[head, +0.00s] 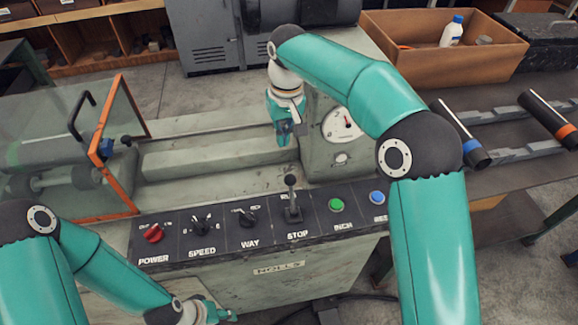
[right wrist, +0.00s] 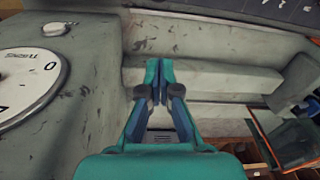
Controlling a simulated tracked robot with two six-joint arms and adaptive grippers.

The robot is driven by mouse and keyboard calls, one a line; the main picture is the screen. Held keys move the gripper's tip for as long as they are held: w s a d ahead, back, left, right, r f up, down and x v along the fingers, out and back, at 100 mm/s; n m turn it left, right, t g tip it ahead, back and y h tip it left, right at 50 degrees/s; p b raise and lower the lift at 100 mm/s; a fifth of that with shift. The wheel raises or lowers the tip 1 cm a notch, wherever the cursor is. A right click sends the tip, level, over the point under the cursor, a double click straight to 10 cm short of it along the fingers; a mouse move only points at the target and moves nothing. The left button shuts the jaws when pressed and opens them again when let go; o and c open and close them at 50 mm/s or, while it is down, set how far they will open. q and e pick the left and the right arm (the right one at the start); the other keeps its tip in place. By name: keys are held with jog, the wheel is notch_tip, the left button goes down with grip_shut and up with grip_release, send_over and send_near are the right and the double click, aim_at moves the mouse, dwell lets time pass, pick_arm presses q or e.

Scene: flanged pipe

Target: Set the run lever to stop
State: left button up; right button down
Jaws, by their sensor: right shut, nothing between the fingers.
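The run lever (head: 291,199) is a black stick with a round knob on the front control panel (head: 180,252). Its knob stands up toward the partly covered RUN mark, and the STOP label is below its base. My right gripper (head: 284,138) hangs behind the panel, beside the gauge housing, pointing down and apart from the lever. In the right wrist view my right gripper (right wrist: 159,72) is shut and empty. My left gripper (head: 222,314) shows low in the head view, in front of the machine; its fingers are too small to read.
The panel also has a red power knob (head: 153,233), speed and way knobs, a green button (head: 336,204) and a blue button (head: 376,197). An orange-framed clear guard (head: 103,150) stands at left. The dial gauge (head: 342,125) is right of my right gripper.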

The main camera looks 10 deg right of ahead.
aim_at(292, 195)
jog(key=s+f+p, duration=0.1)
jog(key=s+f, duration=0.2)
jog(key=f, duration=0.4)
jog(key=shift+s+f, duration=0.2)
jog(key=shift+f, duration=0.05)
jog(key=shift+d, duration=0.1)
